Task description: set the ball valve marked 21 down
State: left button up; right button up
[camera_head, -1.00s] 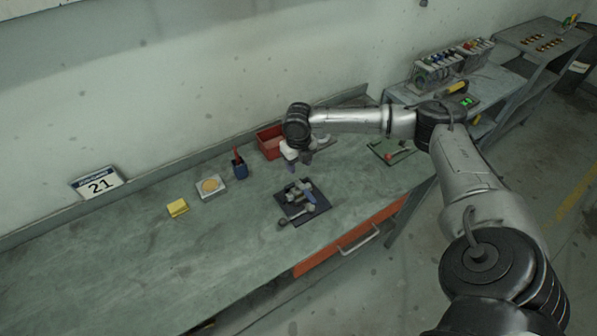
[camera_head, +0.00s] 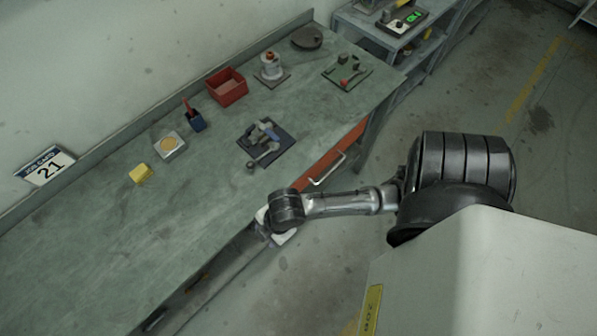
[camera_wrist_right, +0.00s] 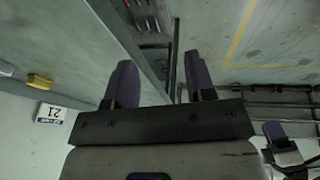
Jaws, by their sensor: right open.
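A valve assembly (camera_head: 264,131) with grey metal parts and a blue part lies on a dark square mat (camera_head: 284,146) on the bench. I cannot read any number on it. My right gripper (camera_head: 268,226) is at the bench's front edge, apart from the mat. In the right wrist view its fingers (camera_wrist_right: 160,82) are spread with nothing between them. A purple-tipped dark part (camera_wrist_right: 285,145) there may be my left gripper; its jaws are unclear.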

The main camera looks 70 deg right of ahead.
jog(key=s+d+r+m+h, duration=0.1)
jog(key=s+d+m+h, duration=0.1)
jog(key=s+m, duration=0.5)
jog(key=m, duration=0.3)
jog(key=shift+s+d+r, duration=0.2)
jog(key=shift+s+d, duration=0.05)
jog(key=shift+s, duration=0.05)
dwell(0.4)
